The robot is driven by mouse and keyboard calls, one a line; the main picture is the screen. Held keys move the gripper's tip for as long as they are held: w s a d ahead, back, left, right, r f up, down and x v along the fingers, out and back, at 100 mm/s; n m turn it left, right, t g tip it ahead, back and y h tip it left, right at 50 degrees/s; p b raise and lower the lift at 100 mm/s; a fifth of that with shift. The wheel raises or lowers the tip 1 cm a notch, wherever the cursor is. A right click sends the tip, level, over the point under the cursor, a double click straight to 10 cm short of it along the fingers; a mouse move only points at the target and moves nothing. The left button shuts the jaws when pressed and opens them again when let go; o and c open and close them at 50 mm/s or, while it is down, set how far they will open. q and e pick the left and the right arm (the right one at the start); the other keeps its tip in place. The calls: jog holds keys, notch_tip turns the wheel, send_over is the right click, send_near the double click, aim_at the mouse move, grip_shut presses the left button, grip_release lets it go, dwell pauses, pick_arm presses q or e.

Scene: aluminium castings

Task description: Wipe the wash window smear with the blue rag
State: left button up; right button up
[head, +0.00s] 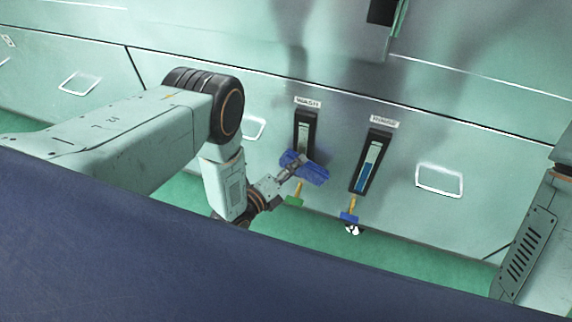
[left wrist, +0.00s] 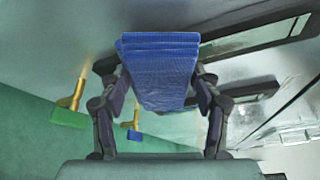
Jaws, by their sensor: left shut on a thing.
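My left gripper (head: 293,170) is shut on the folded blue rag (head: 312,172), just at the lower end of the wash window (head: 305,128). This is a narrow dark-framed sight glass under the WASH label, and the rag covers its bottom part. In the left wrist view the rag (left wrist: 160,75) sits between both fingers (left wrist: 155,85), and the wash window (left wrist: 262,38) lies at upper right, beside the rag. I cannot make out a smear on the glass, nor whether the rag touches it. My right gripper is not in view.
The rinse window (head: 371,165), with blue in its lower part, is to the right. Below the windows are a green-handled valve (head: 294,201) and a blue-handled valve (head: 349,216). A white-framed handle (head: 439,181) is further right on the panel.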

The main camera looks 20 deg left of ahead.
aim_at(285, 154)
pick_arm(q)
jog(key=shift+d, duration=0.35)
jog(key=shift+w+a+r+p, duration=0.15)
jog(key=shift+a+r+p, duration=0.65)
jog(key=shift+a, duration=0.25)
jog(key=shift+w+a+r+p, duration=0.15)
jog(key=shift+a+r+p, duration=0.6)
jog(key=shift+a, duration=0.25)
jog(key=shift+s+d+r+p, duration=0.2)
jog(key=shift+d+r+p, duration=0.6)
jog(key=shift+d, duration=0.25)
jog(key=shift+s+d+r+p, duration=0.15)
jog(key=shift+d+r+p, duration=0.55)
jog(key=shift+d+p, duration=0.25)
jog(key=s+p, duration=0.2)
jog(key=s, duration=0.4)
